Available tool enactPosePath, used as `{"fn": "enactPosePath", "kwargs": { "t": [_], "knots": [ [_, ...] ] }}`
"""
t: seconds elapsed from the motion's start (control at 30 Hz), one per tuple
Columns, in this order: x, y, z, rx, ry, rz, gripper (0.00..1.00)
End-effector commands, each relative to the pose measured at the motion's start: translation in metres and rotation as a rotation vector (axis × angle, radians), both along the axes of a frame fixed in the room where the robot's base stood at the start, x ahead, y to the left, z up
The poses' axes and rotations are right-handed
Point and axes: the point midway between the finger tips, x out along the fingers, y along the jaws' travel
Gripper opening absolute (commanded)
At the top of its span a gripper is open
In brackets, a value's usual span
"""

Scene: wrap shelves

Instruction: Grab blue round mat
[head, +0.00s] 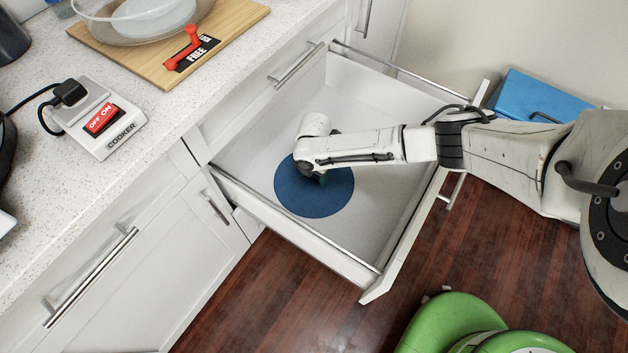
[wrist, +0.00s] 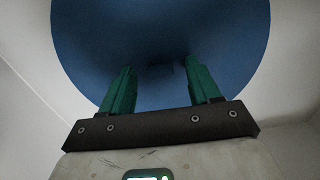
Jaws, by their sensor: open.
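The blue round mat (head: 310,200) lies flat on the floor of the open white drawer (head: 388,218). In the head view my arm reaches into the drawer from the right and its wrist covers the mat's upper part. My gripper (head: 322,180) points down over the mat, with little of its fingers showing. In the wrist view the mat (wrist: 160,30) fills the upper middle. My gripper's two green fingers (wrist: 160,76) are apart, with no object visibly held between them, and their tips are seen against the mat. I cannot tell whether they touch it.
The drawer's front panel (head: 415,250) and metal side rails surround the mat. A counter on the left bears a cooker switch (head: 97,118), and a wooden board (head: 165,45) with a glass bowl and a red lever. A blue box (head: 540,98) stands behind my arm.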

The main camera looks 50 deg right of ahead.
Motion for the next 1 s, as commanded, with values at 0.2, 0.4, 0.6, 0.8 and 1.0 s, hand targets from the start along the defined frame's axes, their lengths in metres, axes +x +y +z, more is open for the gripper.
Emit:
{"fn": "enactPosePath", "kwargs": {
  "t": [0.2,0.4,0.6,0.8,1.0],
  "knots": [
    [0.0,0.0,-0.0011,0.0,0.0,0.0,0.62],
    [-0.0001,0.0,-0.001,0.0,0.0,0.0,0.44],
    [-0.0001,0.0,-0.001,0.0,0.0,0.0,0.25],
    [-0.0002,0.0,-0.001,0.0,0.0,0.0,0.06],
    [-0.0001,-0.0001,-0.0008,0.0,0.0,0.0,0.0]
  ]
}}
